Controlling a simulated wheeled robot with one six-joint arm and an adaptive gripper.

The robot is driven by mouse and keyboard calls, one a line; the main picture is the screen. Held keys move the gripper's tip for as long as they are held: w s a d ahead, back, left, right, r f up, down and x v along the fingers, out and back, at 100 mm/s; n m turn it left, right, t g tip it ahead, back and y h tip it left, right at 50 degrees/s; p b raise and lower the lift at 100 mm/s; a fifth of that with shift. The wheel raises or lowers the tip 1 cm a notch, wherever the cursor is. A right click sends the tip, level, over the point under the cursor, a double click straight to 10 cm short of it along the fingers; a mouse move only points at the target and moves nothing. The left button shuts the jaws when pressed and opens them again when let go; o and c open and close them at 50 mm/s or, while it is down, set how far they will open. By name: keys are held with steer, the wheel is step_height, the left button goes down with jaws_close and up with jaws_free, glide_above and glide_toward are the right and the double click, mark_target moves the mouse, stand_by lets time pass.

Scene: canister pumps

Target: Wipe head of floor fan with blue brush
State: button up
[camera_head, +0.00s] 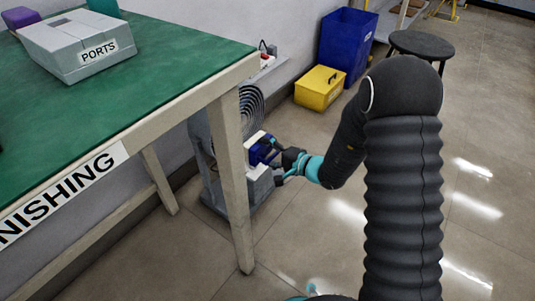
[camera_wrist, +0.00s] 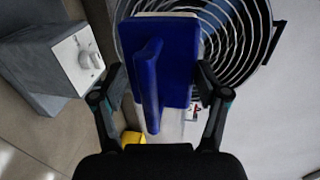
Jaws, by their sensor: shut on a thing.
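My gripper (camera_head: 283,167) is shut on the blue brush (camera_head: 262,149) beside the floor fan. In the wrist view the blue brush (camera_wrist: 165,68) fills the space between the two fingers of my gripper (camera_wrist: 160,95), its handle ridge facing the camera. The round wire head of the floor fan (camera_wrist: 235,35) is just beyond the brush, and the brush covers part of it. I cannot tell whether they touch. In the head view the fan head (camera_head: 251,106) is partly hidden by the table leg. The grey fan base (camera_head: 262,188) stands on the floor.
A green-topped table (camera_head: 150,75) with a leg (camera_head: 231,175) stands close left of my gripper. A grey PORTS box (camera_head: 75,45) is on it. A yellow bin (camera_head: 320,88), a blue bin (camera_head: 345,45) and a black stool (camera_head: 421,45) stand behind. Floor on the right is clear.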

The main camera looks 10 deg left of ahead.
steer(key=shift+r+p+x, duration=0.15)
steer(key=shift+p+x, duration=0.15)
steer(key=shift+x, duration=0.6)
steer(key=shift+r+p+x, duration=0.2)
steer(key=shift+p+x, duration=0.05)
steer(key=shift+x, duration=0.65)
steer(key=shift+r+p+x, duration=0.15)
steer(key=shift+p+x, duration=0.15)
steer(key=shift+x, duration=0.6)
steer(key=shift+a, duration=0.15)
steer(key=shift+b+x, duration=0.6)
steer(key=shift+x, duration=0.4)
steer(key=shift+w+r, duration=0.1)
steer(key=shift+r, duration=0.15)
steer(key=w+d, duration=0.4)
steer(key=w, duration=0.6)
steer(key=shift+b, duration=0.35)
